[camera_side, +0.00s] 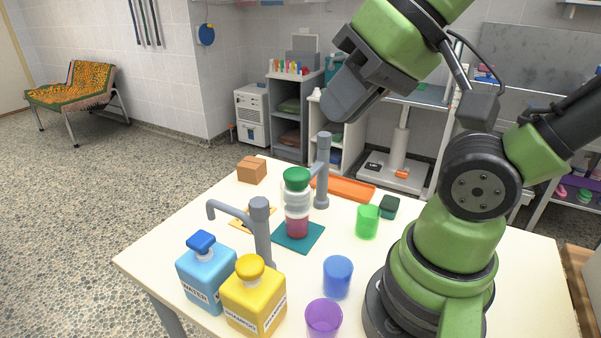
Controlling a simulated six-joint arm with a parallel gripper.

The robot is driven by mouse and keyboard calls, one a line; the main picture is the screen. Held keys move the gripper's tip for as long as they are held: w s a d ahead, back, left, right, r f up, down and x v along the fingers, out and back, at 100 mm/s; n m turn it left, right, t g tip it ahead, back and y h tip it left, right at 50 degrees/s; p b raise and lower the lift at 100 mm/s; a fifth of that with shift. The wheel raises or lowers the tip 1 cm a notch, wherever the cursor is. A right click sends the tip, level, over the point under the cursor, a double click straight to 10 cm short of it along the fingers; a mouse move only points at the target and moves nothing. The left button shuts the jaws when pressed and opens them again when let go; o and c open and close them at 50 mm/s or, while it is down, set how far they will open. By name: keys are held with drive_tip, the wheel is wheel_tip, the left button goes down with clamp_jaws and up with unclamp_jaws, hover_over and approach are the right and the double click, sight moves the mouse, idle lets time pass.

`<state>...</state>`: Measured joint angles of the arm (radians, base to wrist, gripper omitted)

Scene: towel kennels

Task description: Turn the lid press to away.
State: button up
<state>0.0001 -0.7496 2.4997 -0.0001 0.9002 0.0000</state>
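A grey post with a short side arm (323,178) stands on the table just behind the jar and looks like the lid press. Its arm points toward the jar, near the green lid; I cannot tell if they touch. The jar (297,222) has a green lid (297,178), a clear upper part and red contents, and stands upright on a teal mat (286,241). My gripper (338,106) is raised above and behind the post, apart from everything on the table. Its fingers overlap in this view, so their opening is hidden.
A second grey post with a curved spout (261,225) stands in front, beside blue (206,280) and yellow (253,300) bottles. Green (367,222), blue (338,278) and purple (323,319) cups stand near my base. An orange tray (345,189) and brown box (251,170) lie behind.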

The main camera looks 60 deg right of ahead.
drive_tip(key=o, duration=0.3)
drive_tip(key=shift+w+d+r, duration=0.1)
drive_tip(key=shift+w, duration=0.15)
drive_tip(key=o, duration=0.5)
drive_tip(key=w+d, duration=0.1)
drive_tip(key=w+d+m+g+h, duration=0.1)
drive_tip(key=w, duration=0.1)
drive_tip(key=w+d+r+g, duration=0.1)
drive_tip(key=w+d, duration=0.1)
drive_tip(key=shift+d, duration=0.1)
drive_tip(key=shift+o, duration=0.2)
drive_tip(key=m+g+h, duration=0.1)
drive_tip(key=m+g, duration=0.3)
drive_tip(key=g, duration=0.1)
hover_over(324, 134)
wheel_tip(324, 134, down, 7)
drive_tip(key=shift+r, duration=0.1)
wheel_tip(324, 134, down, 10)
clamp_jaws()
